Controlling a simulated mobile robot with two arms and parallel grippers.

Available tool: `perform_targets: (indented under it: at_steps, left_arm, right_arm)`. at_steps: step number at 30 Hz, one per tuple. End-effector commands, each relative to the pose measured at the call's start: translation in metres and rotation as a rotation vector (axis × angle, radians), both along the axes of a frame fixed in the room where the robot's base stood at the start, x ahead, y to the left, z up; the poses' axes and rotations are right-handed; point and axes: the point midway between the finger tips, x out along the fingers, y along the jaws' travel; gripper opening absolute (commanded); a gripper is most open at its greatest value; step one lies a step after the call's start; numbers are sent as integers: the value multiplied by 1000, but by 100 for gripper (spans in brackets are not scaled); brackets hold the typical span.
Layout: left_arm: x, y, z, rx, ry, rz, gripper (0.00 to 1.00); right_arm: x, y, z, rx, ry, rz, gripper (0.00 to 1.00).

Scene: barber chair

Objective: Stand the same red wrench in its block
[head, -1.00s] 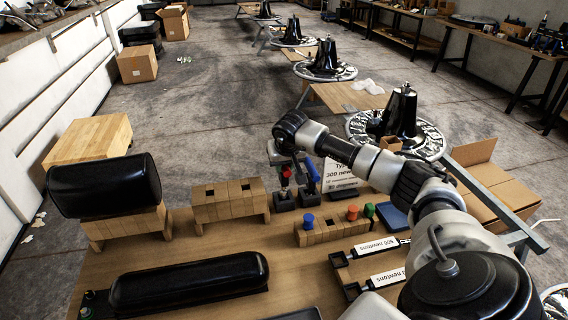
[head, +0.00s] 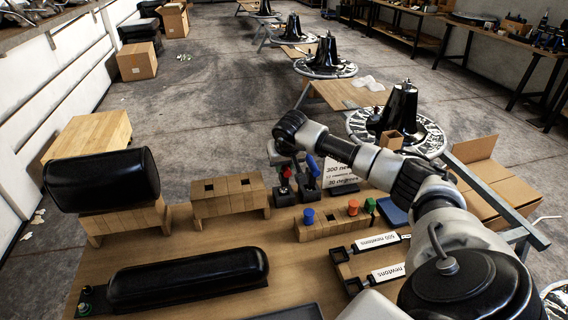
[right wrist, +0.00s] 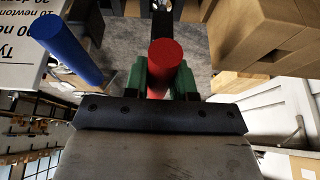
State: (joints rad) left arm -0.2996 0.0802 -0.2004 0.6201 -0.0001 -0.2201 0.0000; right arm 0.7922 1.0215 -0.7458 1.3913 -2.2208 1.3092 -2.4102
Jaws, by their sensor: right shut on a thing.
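The red wrench (head: 286,173) is upright between the fingers of my right gripper (head: 279,157), directly above or in a small black block (head: 284,197) on the table. I cannot tell whether its lower end is seated in the block. In the right wrist view the round red handle (right wrist: 165,52) shows nearly end-on, with the green fingers of my right gripper (right wrist: 165,80) shut on both sides of it. A blue-handled wrench (head: 313,166) stands slightly tilted in the neighbouring black block (head: 310,194); its handle also shows in the right wrist view (right wrist: 66,50). My left gripper is not in view.
A printed sign (head: 341,172) stands just right of the blocks. A wooden rack (head: 230,197) is to the left. A low wooden block with coloured pegs (head: 330,229), labelled trays (head: 375,245) and a black cushion (head: 190,281) are nearer. Bare tabletop lies between them.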

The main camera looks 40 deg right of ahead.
Motion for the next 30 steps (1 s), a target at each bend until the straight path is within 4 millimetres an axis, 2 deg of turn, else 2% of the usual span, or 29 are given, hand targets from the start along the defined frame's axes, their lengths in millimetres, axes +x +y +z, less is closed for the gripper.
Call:
perform_targets:
  at_steps: [27,28,30]
  left_arm:
    - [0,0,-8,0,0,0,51]
    - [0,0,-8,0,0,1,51]
    - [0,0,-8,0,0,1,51]
  right_arm:
    - [0,0,-11,0,-3,-1,0]
    - [0,0,-11,0,-3,-1,30]
    - [0,0,-12,0,-3,-1,40]
